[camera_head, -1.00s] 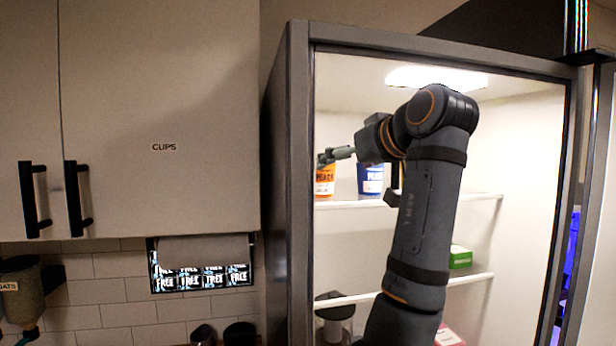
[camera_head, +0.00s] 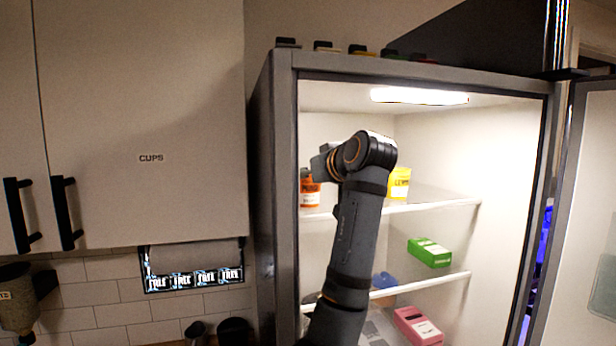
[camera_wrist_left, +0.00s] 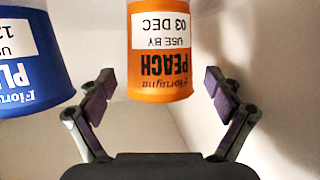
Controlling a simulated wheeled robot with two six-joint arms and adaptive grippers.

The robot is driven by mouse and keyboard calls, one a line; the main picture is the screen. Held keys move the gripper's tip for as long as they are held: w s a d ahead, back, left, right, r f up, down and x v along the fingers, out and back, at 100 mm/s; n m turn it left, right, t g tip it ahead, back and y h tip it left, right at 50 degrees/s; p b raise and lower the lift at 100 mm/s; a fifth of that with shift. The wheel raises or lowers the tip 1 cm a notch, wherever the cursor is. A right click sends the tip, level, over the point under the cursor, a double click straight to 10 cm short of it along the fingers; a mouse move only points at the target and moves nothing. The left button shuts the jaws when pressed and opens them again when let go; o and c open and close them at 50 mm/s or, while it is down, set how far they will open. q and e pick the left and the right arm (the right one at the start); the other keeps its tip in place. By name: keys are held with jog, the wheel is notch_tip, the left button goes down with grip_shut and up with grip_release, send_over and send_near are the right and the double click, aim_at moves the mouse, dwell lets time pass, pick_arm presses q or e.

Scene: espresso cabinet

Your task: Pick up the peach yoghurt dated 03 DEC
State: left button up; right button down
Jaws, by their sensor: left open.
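The peach yoghurt is an orange tub (camera_head: 309,193) with a white label, on the upper cabinet shelf at the left. In the left wrist view the same tub (camera_wrist_left: 159,28) appears upside down; its label reads USE BY 03 DEC. My left gripper (camera_wrist_left: 159,84) is open, its two fingers spread to either side of the tub's near end, with gaps on both sides. In the head view my left arm hides its fingers. My right gripper is out of view.
A blue plum tub (camera_wrist_left: 28,62) stands close beside the left-hand finger in the wrist view. A yellow container (camera_head: 400,184) is on the same shelf (camera_head: 430,205). A green box (camera_head: 429,252) and pink box (camera_head: 418,326) sit lower. The cabinet door (camera_head: 582,220) is open at right.

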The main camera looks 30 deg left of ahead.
pick_arm(q)
jog(key=shift+w+a+f, duration=0.15)
jog(key=shift+w+a, duration=0.05)
jog(key=shift+a, duration=0.1)
jog(key=shift+c, duration=0.2)
jog(key=shift+d, duration=0.2)
jog(key=c, duration=0.7)
jog(key=shift+a, duration=0.1)
jog(key=c, duration=0.6)
